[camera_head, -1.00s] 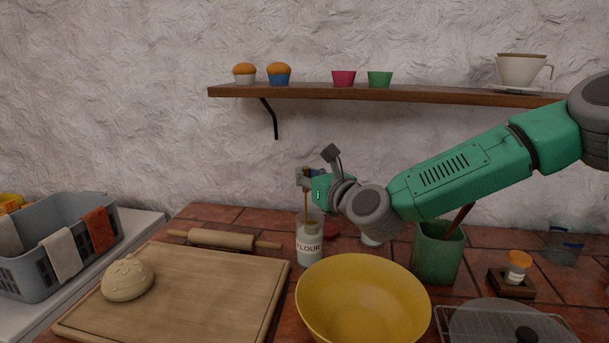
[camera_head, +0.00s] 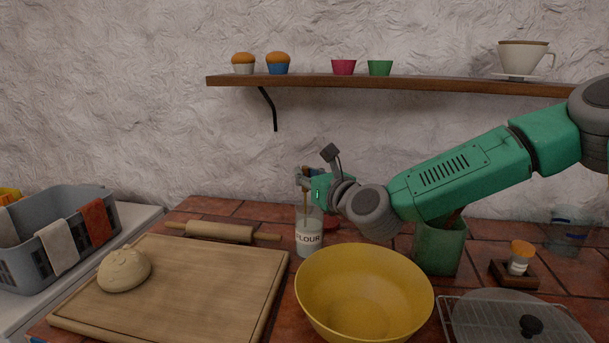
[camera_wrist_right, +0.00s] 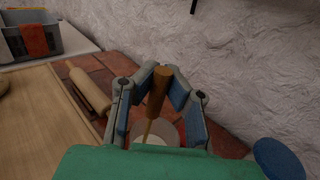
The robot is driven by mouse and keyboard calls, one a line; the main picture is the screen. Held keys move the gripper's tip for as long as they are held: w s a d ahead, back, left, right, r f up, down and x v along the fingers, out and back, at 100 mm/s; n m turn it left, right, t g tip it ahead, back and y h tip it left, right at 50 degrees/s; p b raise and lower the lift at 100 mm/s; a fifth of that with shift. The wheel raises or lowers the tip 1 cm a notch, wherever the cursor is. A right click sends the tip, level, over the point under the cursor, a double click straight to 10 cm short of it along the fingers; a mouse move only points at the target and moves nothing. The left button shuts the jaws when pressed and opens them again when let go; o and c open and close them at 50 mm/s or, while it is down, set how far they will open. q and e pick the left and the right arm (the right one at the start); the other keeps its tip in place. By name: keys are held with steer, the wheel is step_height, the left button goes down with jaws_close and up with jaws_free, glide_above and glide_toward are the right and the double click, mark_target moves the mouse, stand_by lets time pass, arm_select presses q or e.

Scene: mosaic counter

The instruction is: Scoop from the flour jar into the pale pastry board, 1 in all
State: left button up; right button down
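The flour jar (camera_head: 309,240) is clear, labelled FLOUR, and stands upright behind the yellow bowl. My right gripper (camera_head: 306,178) is above its mouth, shut on the upright wooden handle of a scoop (camera_head: 305,200). The handle (camera_wrist_right: 157,90) also shows between the blue-padded fingers in the right wrist view. The scoop's lower end goes down into the jar, and its tip is hidden. The pale pastry board (camera_head: 200,275) lies at the left front with a round dough ball (camera_head: 124,270) on it. My left gripper is not in view.
A yellow bowl (camera_head: 362,290) stands right of the board. A rolling pin (camera_head: 220,232) lies behind the board. A green crock (camera_head: 440,248), a brush on a stand (camera_head: 520,258) and a wire rack (camera_head: 480,310) are at right. The board's middle is clear.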

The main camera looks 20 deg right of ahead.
steer(key=shift+r+p, duration=2.45)
steer(key=shift+r, duration=2.45)
steer(key=a+f+n+g+y, duration=0.1)
steer(key=a+f+n+y, duration=0.1)
steer(key=a, duration=0.6)
steer(key=s+a+f+n+g+y+b, duration=0.1)
steer(key=a+f+n+y, duration=0.1)
steer(key=a, duration=0.7)
steer(key=a+f+n+g+y+b, duration=0.1)
steer(key=a+f+n+g+y, duration=0.1)
steer(key=a, duration=0.7)
steer(key=f+y, duration=0.1)
steer(key=y, duration=0.1)
steer(key=shift+s+a+y, duration=0.15)
steer(key=shift+s+y, duration=0.1)
steer(key=shift+y, duration=0.05)
